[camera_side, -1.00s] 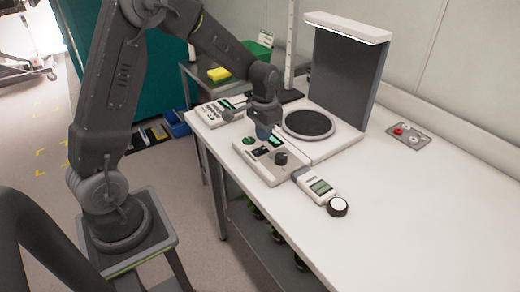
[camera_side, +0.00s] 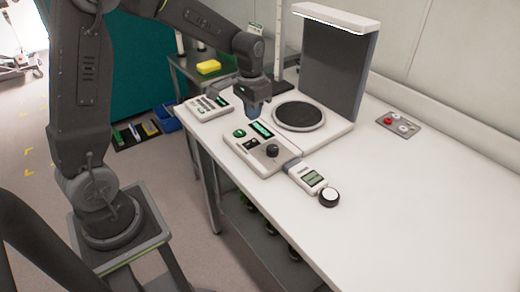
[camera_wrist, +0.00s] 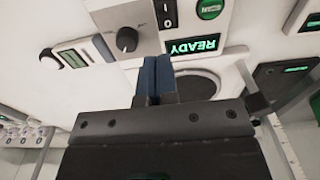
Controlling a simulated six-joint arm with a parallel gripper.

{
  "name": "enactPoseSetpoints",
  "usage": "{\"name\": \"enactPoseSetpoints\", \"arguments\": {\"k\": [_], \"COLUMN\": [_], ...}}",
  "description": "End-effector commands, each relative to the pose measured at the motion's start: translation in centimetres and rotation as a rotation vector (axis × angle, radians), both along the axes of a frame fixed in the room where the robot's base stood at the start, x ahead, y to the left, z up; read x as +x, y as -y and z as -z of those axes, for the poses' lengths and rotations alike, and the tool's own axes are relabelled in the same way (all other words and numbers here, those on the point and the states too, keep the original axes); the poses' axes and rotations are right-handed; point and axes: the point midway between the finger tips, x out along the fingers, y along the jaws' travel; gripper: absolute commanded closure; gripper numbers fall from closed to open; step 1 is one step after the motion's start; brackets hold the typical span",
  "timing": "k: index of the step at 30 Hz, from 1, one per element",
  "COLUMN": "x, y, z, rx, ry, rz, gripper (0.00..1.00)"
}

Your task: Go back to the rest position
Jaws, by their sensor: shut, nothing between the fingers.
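My gripper (camera_side: 254,108) hangs just above the control box (camera_side: 257,151), near its back edge, with its fingers pointing down. In the wrist view its two blue fingers (camera_wrist: 154,78) are together and hold nothing. The box has a dark knob (camera_side: 272,151), a green button (camera_side: 239,133) and a lit display (camera_side: 262,129). In the wrist view the display (camera_wrist: 193,46) reads READY, and the knob (camera_wrist: 127,39) and a rocker switch (camera_wrist: 166,14) also show.
A round dark plate (camera_side: 298,116) sits on a white stand with an upright panel (camera_side: 339,70). A handheld meter (camera_side: 308,178) with a round sensor (camera_side: 329,197) lies in front. Another keypad device (camera_side: 208,106) is at left.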

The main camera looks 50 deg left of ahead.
Motion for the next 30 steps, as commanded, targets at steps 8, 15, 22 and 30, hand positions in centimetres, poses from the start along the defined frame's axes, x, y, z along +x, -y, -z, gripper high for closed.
{"name": "enactPoseSetpoints", "arguments": {"k": [8,15,22,30], "x": [-6.8,-13.9,-18.7,-20.0], "y": [4.7,7.7,9.2,9.5], "z": [-7.6,-10.7,-11.1,-10.9], "rx": [0.022,0.016,-0.002,-0.01], "ry": [0.173,0.323,0.426,0.453], "rz": [0.006,0.005,0.004,0.002], "gripper": [1.0,1.0,1.0,1.0]}}
